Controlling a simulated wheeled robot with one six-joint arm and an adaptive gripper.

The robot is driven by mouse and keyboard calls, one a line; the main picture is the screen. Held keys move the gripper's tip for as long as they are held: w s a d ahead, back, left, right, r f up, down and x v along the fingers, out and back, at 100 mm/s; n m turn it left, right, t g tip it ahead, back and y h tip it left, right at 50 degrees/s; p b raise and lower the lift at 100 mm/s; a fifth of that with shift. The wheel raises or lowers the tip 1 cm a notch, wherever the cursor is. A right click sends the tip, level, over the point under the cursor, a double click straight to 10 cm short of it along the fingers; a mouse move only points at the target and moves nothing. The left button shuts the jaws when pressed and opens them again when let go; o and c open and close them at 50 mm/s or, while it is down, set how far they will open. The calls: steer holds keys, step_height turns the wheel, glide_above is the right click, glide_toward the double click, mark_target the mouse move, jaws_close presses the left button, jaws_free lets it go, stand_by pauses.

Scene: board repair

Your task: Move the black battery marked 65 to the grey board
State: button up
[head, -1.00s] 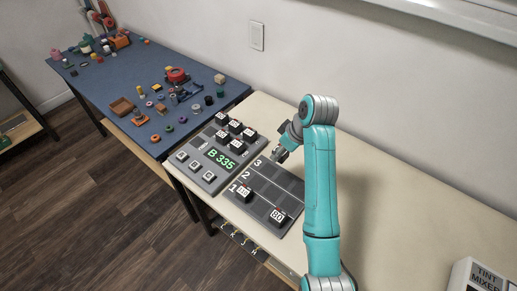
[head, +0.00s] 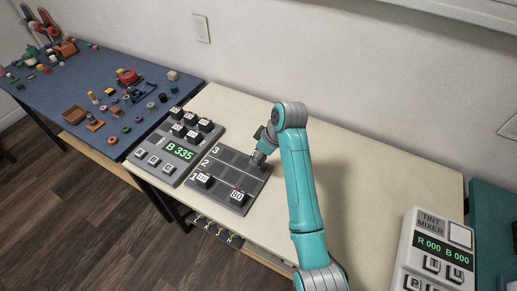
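Several black batteries with white marked tops (head: 190,121) stand on the grey board with the green "B 335" display (head: 163,164). A darker grey panel with rows marked 1, 2 and 3 (head: 228,176) lies to its right. Two black batteries stand in its front row: a left one (head: 204,181), its number too small to read surely, and a right one that seems to read 80 (head: 238,197). I cannot tell which battery is marked 65. My gripper (head: 257,160) is over the panel's right back part, apart from both front batteries; its fingers are too small to judge.
A blue table (head: 85,88) at the left holds many small loose parts. A white tint mixer (head: 438,255) stands at the right front. The pale bench (head: 375,185) between the panel and the mixer is clear. A wall runs along the back.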

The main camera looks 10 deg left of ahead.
mark_target(258, 170)
steer(key=shift+f, duration=2.25)
steer(key=shift+f, duration=0.5)
steer(key=o, duration=1.3)
steer(key=v, duration=1.1)
steer(key=shift+w, duration=0.1)
steer(key=shift+d+r, duration=0.15)
steer(key=shift+r, duration=0.3)
